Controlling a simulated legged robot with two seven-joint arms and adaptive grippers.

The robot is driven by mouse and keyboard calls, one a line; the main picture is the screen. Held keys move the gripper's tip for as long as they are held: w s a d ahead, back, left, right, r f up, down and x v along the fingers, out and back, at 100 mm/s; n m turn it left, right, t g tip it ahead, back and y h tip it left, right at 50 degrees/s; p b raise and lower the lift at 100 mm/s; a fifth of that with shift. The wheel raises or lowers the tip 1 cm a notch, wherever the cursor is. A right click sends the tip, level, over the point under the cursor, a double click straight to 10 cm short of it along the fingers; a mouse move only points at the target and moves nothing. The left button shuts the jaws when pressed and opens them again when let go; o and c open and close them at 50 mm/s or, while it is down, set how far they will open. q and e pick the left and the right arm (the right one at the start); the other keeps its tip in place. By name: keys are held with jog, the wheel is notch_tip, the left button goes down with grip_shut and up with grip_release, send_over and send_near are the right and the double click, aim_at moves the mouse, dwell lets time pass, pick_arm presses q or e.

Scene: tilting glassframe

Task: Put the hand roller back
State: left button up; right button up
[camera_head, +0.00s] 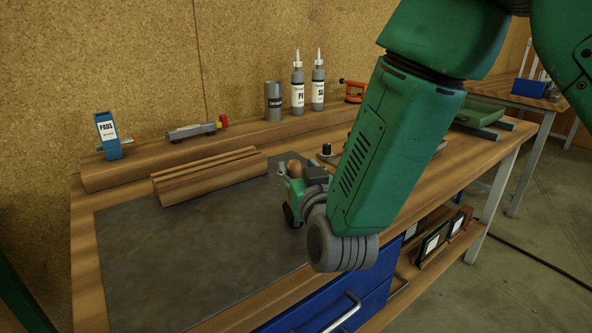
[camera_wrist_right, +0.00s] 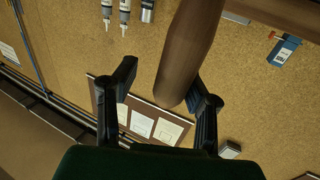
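My right gripper (camera_head: 290,193) is above the right part of the dark work mat, mostly hidden behind my forearm. A rounded wooden piece (camera_head: 293,168), probably the hand roller's handle, shows at the gripper. In the right wrist view, the two black fingers (camera_wrist_right: 163,88) stand apart. A brown wooden cylinder (camera_wrist_right: 190,55) has its rounded end between them, close to the finger on the right, with a gap to the other. I cannot tell whether it touches that finger. The roller's other end is not clearly visible. My left gripper is not in view.
The dark mat (camera_head: 190,255) is mostly clear. A grooved wooden block (camera_head: 208,176) lies at its back edge. On the rear ledge are a blue pads box (camera_head: 108,137), a grey tool (camera_head: 192,131), a can (camera_head: 273,101), two bottles (camera_head: 298,85) and an orange tool (camera_head: 354,91). Blue drawers (camera_head: 345,305) are below.

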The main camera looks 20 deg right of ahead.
jog(key=s, duration=1.2)
jog(key=shift+a, duration=0.45)
jog(key=shift+a+r, duration=0.1)
jog(key=shift+a, duration=0.15)
